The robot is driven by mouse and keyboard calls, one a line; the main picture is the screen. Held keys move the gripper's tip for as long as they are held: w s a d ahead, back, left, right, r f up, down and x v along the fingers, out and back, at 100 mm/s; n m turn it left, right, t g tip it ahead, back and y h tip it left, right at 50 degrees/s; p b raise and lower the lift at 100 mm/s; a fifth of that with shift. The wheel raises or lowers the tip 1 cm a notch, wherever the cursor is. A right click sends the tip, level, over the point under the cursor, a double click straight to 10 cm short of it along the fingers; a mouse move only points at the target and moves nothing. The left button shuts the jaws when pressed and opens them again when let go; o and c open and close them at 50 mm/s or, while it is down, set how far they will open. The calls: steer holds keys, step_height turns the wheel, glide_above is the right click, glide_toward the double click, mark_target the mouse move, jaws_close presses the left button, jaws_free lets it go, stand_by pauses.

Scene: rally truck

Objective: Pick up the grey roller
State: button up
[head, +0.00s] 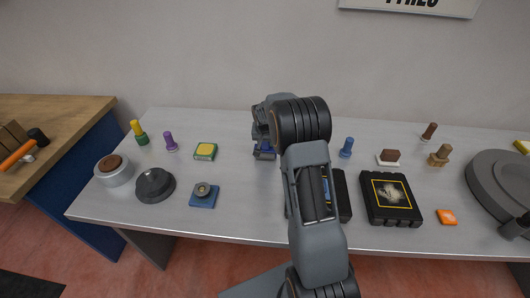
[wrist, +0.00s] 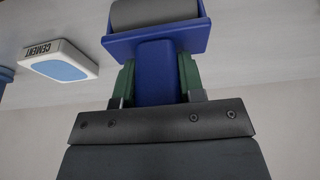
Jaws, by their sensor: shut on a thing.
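The grey roller (wrist: 155,12) shows at the top of the wrist view as a grey cylinder in a blue frame (wrist: 196,40) with a blue handle. The top edge cuts off part of the cylinder. My gripper (wrist: 157,82) has its green fingers on both sides of the blue handle and is shut on it. In the head view, my gripper (head: 262,136) is over the middle of the table, and a bit of the blue frame (head: 264,153) shows below it. My arm hides much of it. Whether the roller touches the tabletop I cannot tell.
A white block marked CEMENT (wrist: 60,60) is left of the roller in the wrist view. On the grey table (head: 240,225) stand a yellow-topped green pad (head: 205,151), a blue piece (head: 346,147) and a black box (head: 391,198). A wall rises behind.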

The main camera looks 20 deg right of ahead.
jaws_close()
steer(key=shift+r, duration=0.15)
steer(key=shift+r, duration=0.55)
steer(key=s+r+b, duration=0.2)
steer(key=s+r, duration=0.9)
steer(key=s, duration=0.3)
steer(key=shift+r+b, duration=0.35)
steer(key=shift+b, duration=0.05)
